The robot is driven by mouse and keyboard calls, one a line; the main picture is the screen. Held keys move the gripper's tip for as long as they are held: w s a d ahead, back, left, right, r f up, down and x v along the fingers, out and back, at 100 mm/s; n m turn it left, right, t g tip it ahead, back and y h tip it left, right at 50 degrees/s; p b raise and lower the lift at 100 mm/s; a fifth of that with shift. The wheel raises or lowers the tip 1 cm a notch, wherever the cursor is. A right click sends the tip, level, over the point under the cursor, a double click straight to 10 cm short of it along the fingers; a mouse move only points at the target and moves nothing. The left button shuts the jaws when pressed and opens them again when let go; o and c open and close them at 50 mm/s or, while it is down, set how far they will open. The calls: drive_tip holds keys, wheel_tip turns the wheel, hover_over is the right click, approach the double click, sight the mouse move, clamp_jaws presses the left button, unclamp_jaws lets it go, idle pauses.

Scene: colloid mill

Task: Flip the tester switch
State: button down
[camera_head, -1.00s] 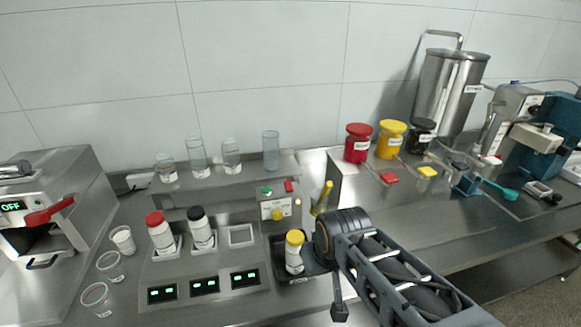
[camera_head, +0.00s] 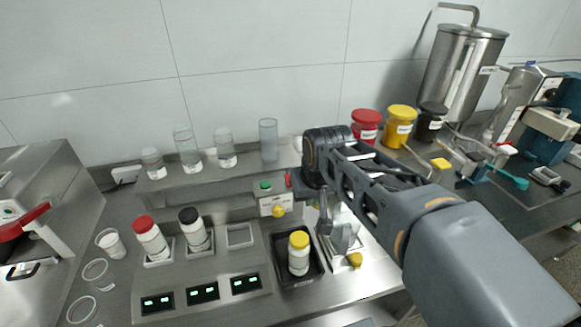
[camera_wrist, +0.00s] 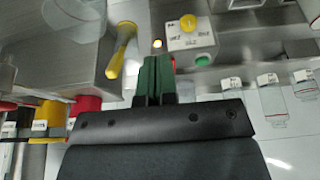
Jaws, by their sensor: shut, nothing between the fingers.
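The tester's white control panel (camera_head: 275,205) has a green button (camera_head: 265,185) at the top and a yellow knob (camera_head: 278,210) below. A small red part (camera_head: 288,180) sits at its upper right, which looks like the switch. In the wrist view the panel (camera_wrist: 192,40) is upside down, beside a lit lamp (camera_wrist: 157,43). My gripper (camera_wrist: 156,62) is shut and empty. Its dark green fingertips lie over or just in front of the red part (camera_wrist: 173,63) and partly hide it. I cannot tell whether they touch.
A yellow-capped bottle (camera_head: 299,254) stands in a black tray (camera_head: 280,243) in front of the panel. Glass vessels (camera_head: 187,147) stand on the ledge behind. A yellow-ended lever (camera_wrist: 121,50) is beside my fingers. Red (camera_head: 366,126) and yellow (camera_head: 400,125) jars stand at the back right.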

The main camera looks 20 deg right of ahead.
drive_tip(key=w+r, duration=0.3)
drive_tip(key=w, duration=0.4)
drive_tip(key=w+r, duration=0.4)
drive_tip(key=w, duration=0.3)
drive_tip(key=shift+w+d, duration=0.3)
drive_tip(key=p+x, duration=0.1)
drive_tip(key=x, duration=1.1)
drive_tip(key=shift+s+f, duration=0.1)
drive_tip(key=shift+s, duration=0.05)
drive_tip(key=shift+f, duration=0.95)
drive_tip(key=shift+d+p, duration=0.1)
drive_tip(key=shift+p, duration=0.35)
